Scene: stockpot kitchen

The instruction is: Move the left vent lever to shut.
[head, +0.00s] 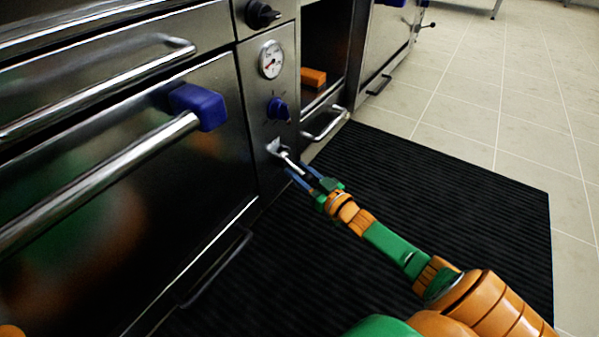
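A small metal lever (284,153) sticks out from a pale mount low on the narrow steel control panel (262,111). It slopes down to the right, and I take it as the vent lever. My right gripper (295,167) reaches it from the lower right. Its two blue fingers are spread, with the lever's free end between or just in front of them. I cannot tell whether they touch it. No lever markings are readable. My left gripper is not in view.
Above the lever are a blue knob (278,108), a round gauge (271,60) and a black knob (262,14). An oven door handle (95,182) with a blue end juts out at left. An orange block (313,77) sits in an open bay. A black ribbed mat (440,190) covers the floor.

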